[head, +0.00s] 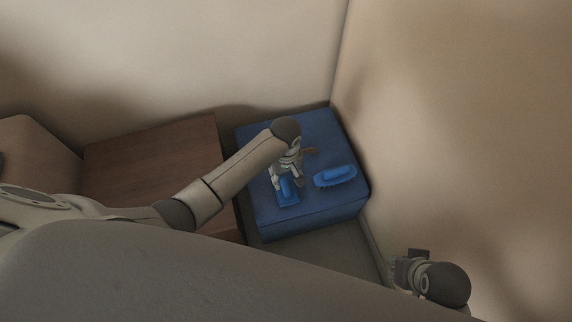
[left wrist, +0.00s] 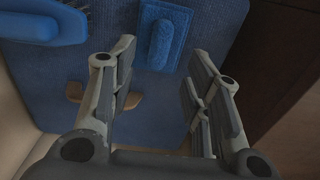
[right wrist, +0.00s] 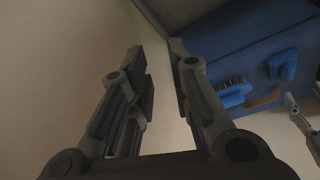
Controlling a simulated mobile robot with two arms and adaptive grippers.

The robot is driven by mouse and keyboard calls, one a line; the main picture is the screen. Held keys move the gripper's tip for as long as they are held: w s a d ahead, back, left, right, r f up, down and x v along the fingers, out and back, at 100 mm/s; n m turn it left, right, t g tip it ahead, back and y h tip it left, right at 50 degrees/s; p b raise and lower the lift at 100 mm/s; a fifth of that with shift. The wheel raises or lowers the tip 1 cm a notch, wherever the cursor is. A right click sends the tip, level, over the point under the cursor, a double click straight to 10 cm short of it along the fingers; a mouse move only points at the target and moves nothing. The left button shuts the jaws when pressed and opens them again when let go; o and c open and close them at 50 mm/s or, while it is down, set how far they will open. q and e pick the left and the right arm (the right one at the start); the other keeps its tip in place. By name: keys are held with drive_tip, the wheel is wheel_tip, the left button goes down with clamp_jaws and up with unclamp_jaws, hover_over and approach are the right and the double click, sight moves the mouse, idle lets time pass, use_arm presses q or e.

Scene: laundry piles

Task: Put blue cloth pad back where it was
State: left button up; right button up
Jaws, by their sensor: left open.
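The blue cloth pad (head: 288,192) is a flat rectangle with a raised rounded bar. It lies on a blue padded ottoman (head: 300,216) near its front left side. My left gripper (head: 287,181) is open just above the pad. In the left wrist view the pad (left wrist: 165,35) shows beyond and between the spread fingertips (left wrist: 160,62), with nothing gripped. The pad also shows in the right wrist view (right wrist: 283,66). My right gripper (right wrist: 157,52) is empty, its fingers apart, well away from the ottoman near the right wall.
A blue brush (head: 335,176) with dark bristles lies right of the pad on the ottoman. A brown flat object (head: 310,151) lies behind them, partly hidden by my left gripper. A brown wooden surface (head: 150,160) stands left. Walls close in behind and right.

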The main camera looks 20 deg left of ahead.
sight(286, 187)
use_arm(q)
drive_tip(key=shift+r+p, duration=0.75)
drive_tip(key=shift+r, duration=1.65)
use_arm(e)
wheel_tip(286, 187, down, 6)
drive_tip(key=shift+f, duration=0.25)
use_arm(q)
drive_tip(key=shift+s, duration=0.1)
